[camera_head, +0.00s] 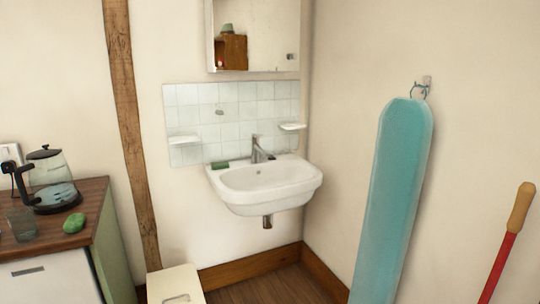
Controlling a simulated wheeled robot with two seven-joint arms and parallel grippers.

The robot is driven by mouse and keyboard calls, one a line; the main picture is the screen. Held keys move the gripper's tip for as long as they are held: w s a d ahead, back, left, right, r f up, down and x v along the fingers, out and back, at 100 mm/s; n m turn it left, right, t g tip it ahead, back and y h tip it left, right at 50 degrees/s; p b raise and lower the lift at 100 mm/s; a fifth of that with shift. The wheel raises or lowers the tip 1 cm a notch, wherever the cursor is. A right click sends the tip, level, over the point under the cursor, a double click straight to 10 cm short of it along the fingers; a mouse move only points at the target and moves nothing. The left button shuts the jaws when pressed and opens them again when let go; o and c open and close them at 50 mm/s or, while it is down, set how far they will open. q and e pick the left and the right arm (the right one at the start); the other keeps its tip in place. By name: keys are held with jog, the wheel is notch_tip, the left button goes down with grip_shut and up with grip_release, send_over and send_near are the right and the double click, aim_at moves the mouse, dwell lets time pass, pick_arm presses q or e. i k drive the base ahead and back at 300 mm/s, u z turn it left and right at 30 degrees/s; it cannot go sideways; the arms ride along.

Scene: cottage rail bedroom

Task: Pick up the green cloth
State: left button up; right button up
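A lumpy green item (74,222) lies on the wooden counter at the left, near its right edge. A small flat dark green item (220,165) lies on the back left rim of the white washbasin (265,180). I cannot tell for sure which of the two is the green cloth. Neither of my grippers is in view, and nothing touches either green item.
A glass kettle (49,172) and a clear tumbler (22,224) stand on the counter (97,200) beside the green item. A pale bin-like box (170,284) stands below.

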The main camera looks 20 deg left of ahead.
aim_at(217, 166)
jog(key=u, duration=0.05)
jog(key=i, duration=1.9)
jog(key=u, duration=0.65)
